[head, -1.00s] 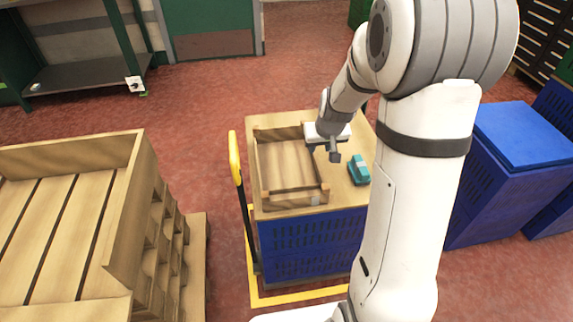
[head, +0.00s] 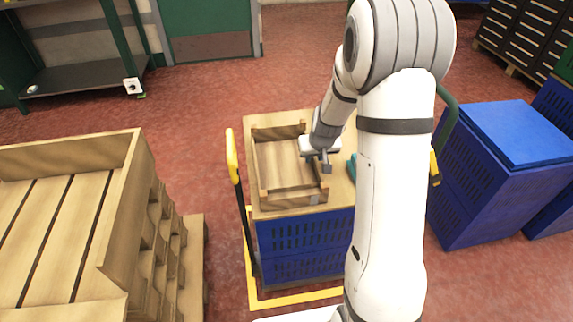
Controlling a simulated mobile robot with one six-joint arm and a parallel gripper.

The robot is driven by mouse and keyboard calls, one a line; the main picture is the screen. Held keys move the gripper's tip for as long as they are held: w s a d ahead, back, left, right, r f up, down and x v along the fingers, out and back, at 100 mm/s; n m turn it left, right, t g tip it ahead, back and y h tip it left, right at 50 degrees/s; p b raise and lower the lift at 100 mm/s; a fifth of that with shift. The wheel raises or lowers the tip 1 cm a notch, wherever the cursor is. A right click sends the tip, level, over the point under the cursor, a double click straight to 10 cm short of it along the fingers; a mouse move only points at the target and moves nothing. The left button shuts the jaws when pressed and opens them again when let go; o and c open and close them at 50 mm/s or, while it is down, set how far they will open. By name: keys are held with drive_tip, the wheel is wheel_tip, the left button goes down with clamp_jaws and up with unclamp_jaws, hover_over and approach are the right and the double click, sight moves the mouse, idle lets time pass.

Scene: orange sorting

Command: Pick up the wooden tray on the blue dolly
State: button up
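The wooden tray (head: 284,196) is a shallow, empty box. The gripper covers part of that wall. From this view I cannot tell whether its fingers touch the wall or are open or shut.
A teal object (head: 352,168) lies on the board right of the gripper, partly hidden by my arm. A yellow handle (head: 232,157) rises at the dolly's left. A large wooden crate (head: 120,215) stands at left. Blue crates (head: 495,190) stand at right.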

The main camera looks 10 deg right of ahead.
clamp_jaws()
idle(0.3)
